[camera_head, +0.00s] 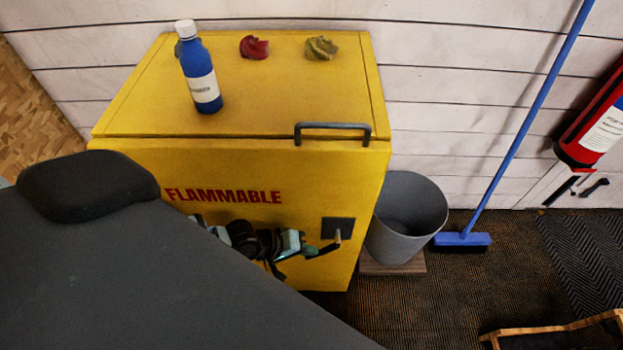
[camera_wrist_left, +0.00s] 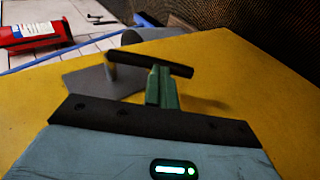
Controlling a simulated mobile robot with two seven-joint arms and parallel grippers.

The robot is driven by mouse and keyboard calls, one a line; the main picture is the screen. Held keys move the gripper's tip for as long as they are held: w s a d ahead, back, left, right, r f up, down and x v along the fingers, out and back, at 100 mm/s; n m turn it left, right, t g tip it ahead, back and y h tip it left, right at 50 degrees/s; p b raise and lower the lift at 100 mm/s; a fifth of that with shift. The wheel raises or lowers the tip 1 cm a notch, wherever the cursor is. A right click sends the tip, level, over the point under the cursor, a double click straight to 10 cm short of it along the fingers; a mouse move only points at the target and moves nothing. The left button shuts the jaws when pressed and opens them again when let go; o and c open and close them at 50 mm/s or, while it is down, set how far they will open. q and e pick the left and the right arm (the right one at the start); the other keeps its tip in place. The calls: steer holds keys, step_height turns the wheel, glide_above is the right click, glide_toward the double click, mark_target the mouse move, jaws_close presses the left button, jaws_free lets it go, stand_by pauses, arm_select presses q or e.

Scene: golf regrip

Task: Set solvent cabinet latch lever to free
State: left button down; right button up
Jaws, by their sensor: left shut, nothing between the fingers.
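The yellow cabinet (camera_head: 200,160) carries red FLAMMABLE lettering on its front. Its dark latch plate (camera_head: 336,227) is on the front's right side and shows in the left wrist view as a grey plate (camera_wrist_left: 90,86). A short pin (camera_wrist_left: 110,70) stands out from the plate, and a dark lever bar (camera_wrist_left: 140,61) runs from its end. In the head view the lever (camera_head: 329,249) points left, slightly down. My left gripper (camera_head: 307,248) is shut and empty, its green fingers (camera_wrist_left: 163,88) at the bar. I cannot tell whether they touch it. My right gripper is out of view.
A blue-white bottle (camera_head: 199,70), a red cloth (camera_head: 254,47) and an olive cloth (camera_head: 321,48) sit on the cabinet top near a grey handle (camera_head: 332,125). A grey bin (camera_head: 405,215) and blue broom (camera_head: 463,239) stand right. My dark arm covers the lower left.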

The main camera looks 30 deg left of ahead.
arm_select(q)
steer(key=shift+w+d+f+b, duration=0.1)
steer(key=shift+d+f+b, duration=0.1)
steer(key=shift+f, duration=0.2)
steer(key=shift+w+d+f+b, duration=0.1)
steer(key=shift+d+f+b, duration=0.1)
steer(key=shift+f, duration=0.15)
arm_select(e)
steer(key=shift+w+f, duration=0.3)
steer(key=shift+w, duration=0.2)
arm_select(q)
steer(key=shift+s, duration=0.1)
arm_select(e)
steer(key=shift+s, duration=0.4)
